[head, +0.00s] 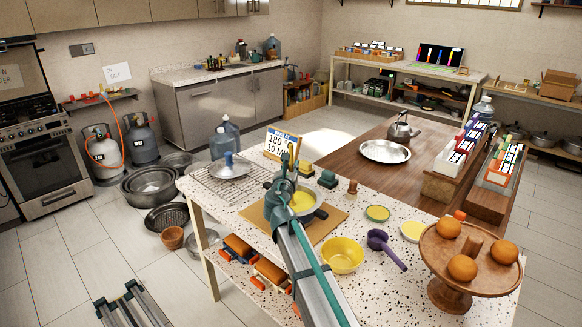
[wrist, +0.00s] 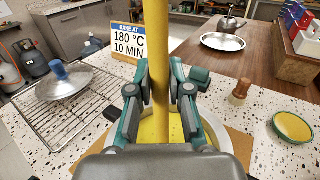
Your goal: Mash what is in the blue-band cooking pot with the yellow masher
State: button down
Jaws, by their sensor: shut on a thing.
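My gripper (wrist: 160,92) is shut on the upright yellow handle of the masher (wrist: 155,30) in the wrist view. Below the fingers is a pale round pot (wrist: 217,132), largely hidden by my gripper. A yellow surface with small dark spots shows inside its rim; I cannot tell how much is masher head and how much is contents. In the head view my gripper (head: 286,172) is over the pot (head: 318,213), with yellow inside it. The pot stands on a brown board (head: 325,229). Its blue band cannot be made out.
A wire rack (wrist: 45,115) with a lid (wrist: 66,84) lies left of the pot. A sign (wrist: 129,40) stands behind. A yellow bowl (head: 343,256), purple ladle (head: 385,246) and wooden stand with oranges (head: 450,290) are on the right. A wooden pestle-like piece (wrist: 239,92) stands close right.

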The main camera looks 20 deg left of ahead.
aim_at(289, 148)
jog(key=shift+w+d+r+p, duration=0.2)
jog(key=shift+w+r+p, duration=0.15)
jog(key=shift+w+p, duration=0.3)
dwell(0.8)
jog(key=shift+f, duration=0.2)
jog(key=shift+s+a+r, duration=0.15)
jog(key=shift+s+a, duration=0.2)
jog(key=shift+a, duration=0.2)
dwell(1.1)
notch_tip(289, 148, up, 6)
jog(key=p, duration=0.5)
jog(key=shift+r+p, duration=0.25)
jog(key=shift+p, duration=0.1)
dwell(0.7)
